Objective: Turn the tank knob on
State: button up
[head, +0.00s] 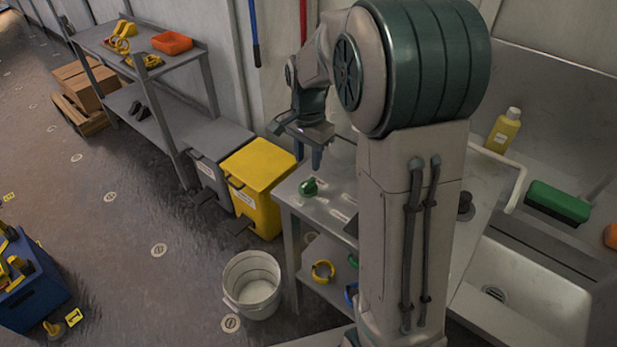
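My gripper (308,156) hangs above the metal table (326,212), beside my large arm link. Its fingers point down with a gap between them, and nothing shows between them. A small green object (310,187) sits on the tabletop below the gripper, apart from it. It may be a knob or valve, but it is too small to tell. A dark round knob-like piece (465,203) stands to the right of my arm. I cannot make out a tank for certain. My arm hides much of the table and the wall behind it.
A yellow bin (258,180) and a grey bin (215,150) stand left of the table. A white bucket (252,285) is on the floor in front. A sink (520,290), a green brush (558,202) and a yellow bottle (503,131) are at the right.

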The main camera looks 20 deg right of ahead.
aim_at(308, 182)
notch_tip(308, 182, down, 8)
jog(key=shift+r, duration=0.15)
grip_shut()
